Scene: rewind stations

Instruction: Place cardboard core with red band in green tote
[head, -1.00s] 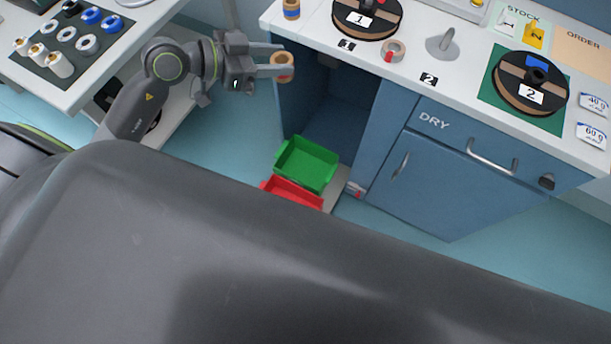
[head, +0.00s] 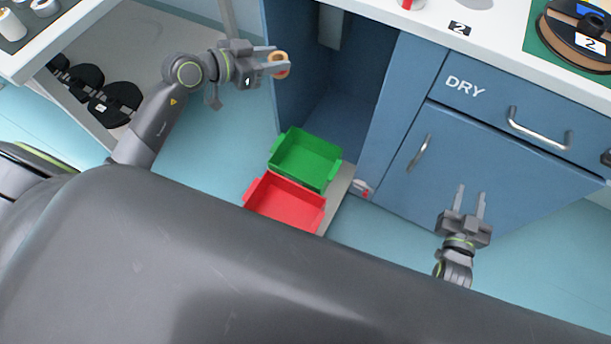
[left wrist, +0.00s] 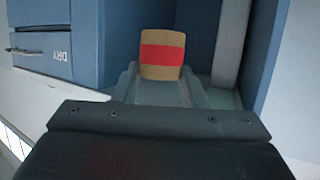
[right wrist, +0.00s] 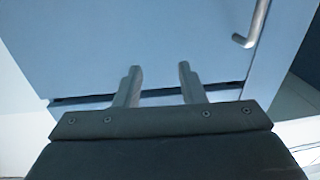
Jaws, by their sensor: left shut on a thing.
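The cardboard core with a red band (left wrist: 162,54) is brown with a wide red stripe around its middle. My left gripper (head: 277,63) is shut on it, and its ring end shows between the fingertips in the head view. The core is in the air in front of the open cabinet bay, above and a little left of the green tote. The green tote (head: 297,174) is low at the foot of the cabinet and looks empty. My right gripper (head: 470,190) is open and empty in front of the blue cabinet door.
A red tote (head: 290,205) sits directly in front of the green one. The blue cabinet (head: 455,140) with a DRY drawer stands to the right, under a white counter (head: 400,18). A white side table (head: 75,30) is at the left. Teal floor is free left of the totes.

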